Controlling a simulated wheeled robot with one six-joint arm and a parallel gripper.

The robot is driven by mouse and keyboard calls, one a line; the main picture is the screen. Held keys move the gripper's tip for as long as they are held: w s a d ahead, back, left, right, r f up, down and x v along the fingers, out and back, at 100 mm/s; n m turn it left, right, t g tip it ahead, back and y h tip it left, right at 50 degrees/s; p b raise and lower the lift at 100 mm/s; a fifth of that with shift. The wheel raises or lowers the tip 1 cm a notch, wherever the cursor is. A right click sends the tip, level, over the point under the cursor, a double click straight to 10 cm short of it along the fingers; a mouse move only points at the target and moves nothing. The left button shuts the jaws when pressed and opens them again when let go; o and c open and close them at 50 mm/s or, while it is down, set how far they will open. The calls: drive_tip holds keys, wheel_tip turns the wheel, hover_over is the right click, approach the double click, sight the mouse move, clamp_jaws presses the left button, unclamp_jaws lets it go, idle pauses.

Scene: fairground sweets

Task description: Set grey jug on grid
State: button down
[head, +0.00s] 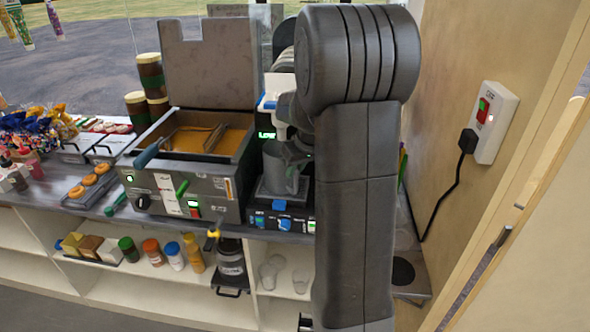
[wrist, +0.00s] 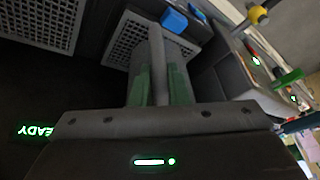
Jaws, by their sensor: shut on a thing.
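The grey jug (head: 284,180) is upright in the bay of the dispenser with the green "LOW" display in the head view. In the wrist view, my gripper (wrist: 157,88) is shut with green finger pads on either side of the jug's grey handle (wrist: 156,55). The jug's body is partly hidden behind the handle and fingers. The perforated grid (wrist: 122,40) lies right beside and below the jug. I cannot tell whether the jug's base touches it. My arm hides the right part of the bay in the head view.
A fryer (head: 217,184) with amber oil and a raised lid stands just left of the dispenser. A blue block (wrist: 173,19) is at the grid's edge. A wall switch (head: 494,122) with a plugged cable is on the right. Shelves with bottles (head: 174,256) lie below the counter.

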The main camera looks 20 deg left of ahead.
drive_tip(key=shift+w+d+f, duration=0.25)
drive_tip(key=shift+w+d, duration=0.05)
drive_tip(key=shift+d, duration=0.05)
idle(0.6)
drive_tip(key=c, duration=1.3)
unclamp_jaws()
drive_tip(key=shift+b, duration=0.3)
drive_tip(key=b+v, duration=0.1)
drive_tip(key=v, duration=1.2)
drive_tip(key=shift+d+r+b, duration=0.15)
drive_tip(key=shift+r+b, duration=0.2)
drive_tip(key=shift+r, duration=0.05)
drive_tip(key=shift+f, duration=0.1)
drive_tip(key=x, duration=0.4)
drive_tip(key=p+x, duration=0.1)
drive_tip(key=x, duration=0.4)
drive_tip(key=p+x, duration=0.1)
drive_tip(key=x, duration=0.3)
drive_tip(key=shift+s+a+f, duration=0.15)
drive_tip(key=shift+s+a, duration=0.05)
drive_tip(key=shift+a, duration=0.2)
